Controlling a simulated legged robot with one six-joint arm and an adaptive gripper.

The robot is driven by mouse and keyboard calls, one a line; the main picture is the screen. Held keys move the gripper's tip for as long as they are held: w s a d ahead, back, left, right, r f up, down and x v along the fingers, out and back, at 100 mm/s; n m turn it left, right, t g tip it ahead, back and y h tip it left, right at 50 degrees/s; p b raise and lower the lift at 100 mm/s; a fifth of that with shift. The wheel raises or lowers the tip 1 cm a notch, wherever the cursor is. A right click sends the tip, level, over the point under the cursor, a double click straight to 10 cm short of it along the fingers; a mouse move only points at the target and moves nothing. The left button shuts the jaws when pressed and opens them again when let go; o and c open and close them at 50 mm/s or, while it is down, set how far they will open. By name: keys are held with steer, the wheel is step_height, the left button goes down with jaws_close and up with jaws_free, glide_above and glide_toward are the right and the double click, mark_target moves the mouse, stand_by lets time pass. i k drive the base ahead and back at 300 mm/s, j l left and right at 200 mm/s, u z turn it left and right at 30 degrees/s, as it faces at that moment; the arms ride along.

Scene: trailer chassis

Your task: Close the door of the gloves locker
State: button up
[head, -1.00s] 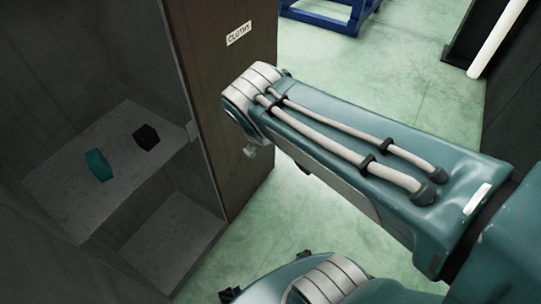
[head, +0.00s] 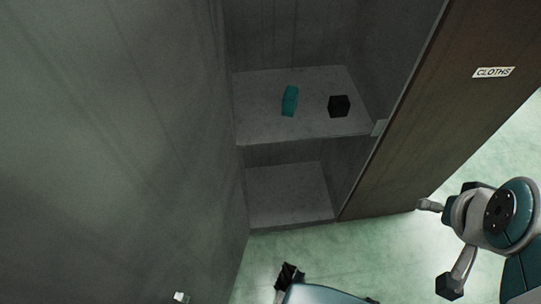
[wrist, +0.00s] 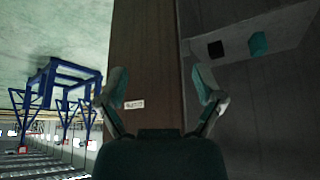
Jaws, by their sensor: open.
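An open locker shows a shelf (head: 260,126) holding a teal item (head: 290,101) and a black block (head: 339,106). A brown panel (head: 415,130) with a CLOTHS label (head: 493,72) stands at its right edge. A large grey panel (head: 110,130) fills the left, with a small light fitting (head: 181,296) at its bottom; I cannot tell whether it is the gloves locker's door. No gloves label shows. My gripper (head: 440,247) is open and empty at the lower right. In the wrist view, my gripper (wrist: 160,82) has its fingers spread before the brown panel (wrist: 147,50), without clear contact.
A lower compartment (head: 288,192) is empty. The wrist view shows a blue metal frame (wrist: 62,82) on the floor at left.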

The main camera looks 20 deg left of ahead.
mark_target(121, 184)
steer(key=k+j+u, duration=0.1)
steer(key=k+u, duration=0.15)
steer(key=k, duration=0.15)
steer(key=k+j+u, duration=0.4)
steer(key=k+j, duration=0.2)
steer(key=j+z, duration=0.15)
steer(key=j, duration=0.3)
steer(key=k+j+z, duration=0.15)
steer(key=j, duration=0.3)
steer(key=j+z, duration=0.15)
steer(key=j, duration=0.3)
steer(key=k+j+z, duration=0.1)
steer(key=j, duration=0.35)
steer(key=k+j+z, duration=0.1)
steer(key=z, duration=0.3)
steer(key=k+j+z, duration=0.1)
steer(key=z, duration=0.3)
steer(key=k, duration=0.05)
